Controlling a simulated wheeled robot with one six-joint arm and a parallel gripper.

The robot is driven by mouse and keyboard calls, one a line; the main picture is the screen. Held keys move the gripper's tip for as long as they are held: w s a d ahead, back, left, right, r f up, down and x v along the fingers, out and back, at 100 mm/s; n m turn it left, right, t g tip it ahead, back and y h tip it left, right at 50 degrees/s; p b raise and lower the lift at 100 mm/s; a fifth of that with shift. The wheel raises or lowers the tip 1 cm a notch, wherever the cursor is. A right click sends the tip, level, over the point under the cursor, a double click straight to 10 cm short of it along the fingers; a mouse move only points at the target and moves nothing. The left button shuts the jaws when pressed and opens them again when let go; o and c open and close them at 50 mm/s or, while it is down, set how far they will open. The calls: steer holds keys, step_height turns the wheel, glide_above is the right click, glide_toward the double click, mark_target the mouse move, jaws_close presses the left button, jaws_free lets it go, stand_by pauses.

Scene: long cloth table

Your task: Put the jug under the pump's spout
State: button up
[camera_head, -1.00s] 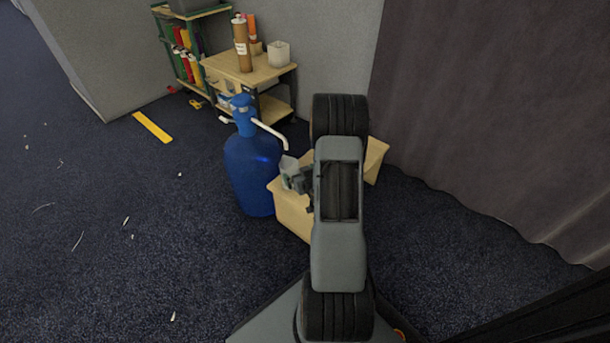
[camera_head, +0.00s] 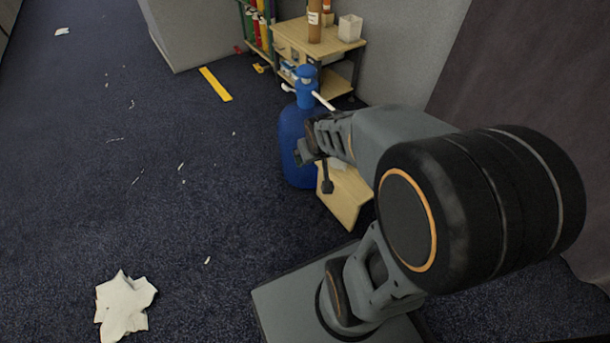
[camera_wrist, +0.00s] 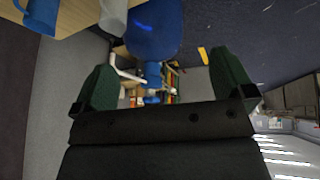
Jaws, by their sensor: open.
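The pump (camera_head: 306,88) is blue with a pale spout (camera_head: 323,101) and stands on a big blue bottle (camera_head: 290,140) on the floor. In the wrist view, upside down, I see the bottle (camera_wrist: 153,35), the pump (camera_wrist: 152,75) and the spout (camera_wrist: 128,76). A pale greyish vessel (camera_wrist: 113,16) and a blue handled vessel (camera_wrist: 38,12) show at the top, by the wooden bench; I cannot tell which is the jug. My gripper (camera_wrist: 165,85) is open, with nothing between its green fingers.
The low wooden bench (camera_head: 344,192) stands beside the bottle, partly behind my arm. A wooden side table (camera_head: 325,50) with a brown bottle (camera_head: 315,25) and a white cup (camera_head: 350,28) is behind. Crumpled paper (camera_head: 124,303) lies on the carpet. The floor at left is open.

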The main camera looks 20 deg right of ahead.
steer(key=s+a+r+n+g+y, duration=0.1)
steer(key=s+a+r+g, duration=0.1)
steer(key=s+a+r, duration=0.2)
steer(key=s+a, duration=0.3)
steer(key=s, duration=0.1)
steer(key=shift+s+a+r+g+y, duration=0.15)
steer(key=shift+s+a+g+y, duration=0.15)
steer(key=shift+a+g+y, duration=0.1)
